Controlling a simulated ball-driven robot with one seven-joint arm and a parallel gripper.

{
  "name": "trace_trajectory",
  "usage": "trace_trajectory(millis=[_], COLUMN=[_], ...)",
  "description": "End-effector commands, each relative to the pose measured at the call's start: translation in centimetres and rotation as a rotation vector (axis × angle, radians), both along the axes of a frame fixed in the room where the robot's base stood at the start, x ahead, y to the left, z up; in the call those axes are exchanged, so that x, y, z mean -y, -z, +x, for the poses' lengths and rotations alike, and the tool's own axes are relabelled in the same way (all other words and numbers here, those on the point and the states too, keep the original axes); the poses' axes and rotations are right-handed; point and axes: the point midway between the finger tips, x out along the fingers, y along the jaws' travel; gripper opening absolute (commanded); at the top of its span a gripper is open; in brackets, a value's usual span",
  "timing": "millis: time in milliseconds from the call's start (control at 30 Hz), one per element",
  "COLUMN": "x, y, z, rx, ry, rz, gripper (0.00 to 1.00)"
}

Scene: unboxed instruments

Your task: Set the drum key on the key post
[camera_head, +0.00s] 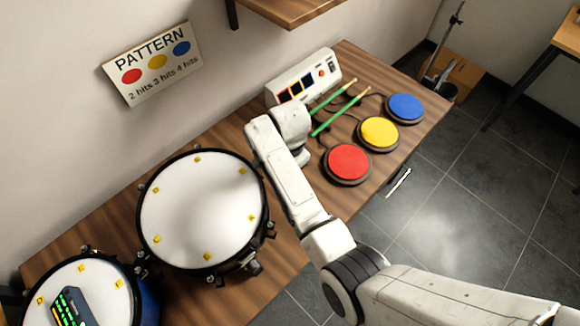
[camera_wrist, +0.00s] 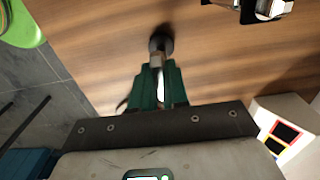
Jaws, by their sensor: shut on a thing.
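My gripper (camera_wrist: 158,82) shows in the wrist view with its green fingers closed on a small silver piece, which looks like the drum key (camera_wrist: 156,60). The key projects from the fingertips over the wooden table. A dark round piece (camera_wrist: 161,38) lies right beyond the key's end; it may be the key post, seen from above. I cannot tell whether the key touches it or is above it. In the head view my own arm hides the gripper, the key and the post.
The wooden table (camera_head: 110,225) carries a large drum (camera_head: 205,205) and a smaller drum (camera_head: 100,290). The module (camera_head: 303,77), green drumsticks (camera_head: 333,120), red pad (camera_head: 347,163), yellow pad (camera_head: 379,132) and blue pad (camera_head: 405,107) stand at the right. Bare wood surrounds the fingertips.

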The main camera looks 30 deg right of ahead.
Motion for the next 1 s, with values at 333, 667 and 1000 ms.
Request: trace_trajectory(millis=[333,667,1000], x=[0.01,0.01,0.01], y=[0.67,1.06,0.95], z=[-0.01,-0.02,-0.01], rx=[0.0,0.0,0.0], ry=[0.0,0.0,0.0], rz=[0.0,0.0,0.0], gripper=[0.0,0.0,0.0])
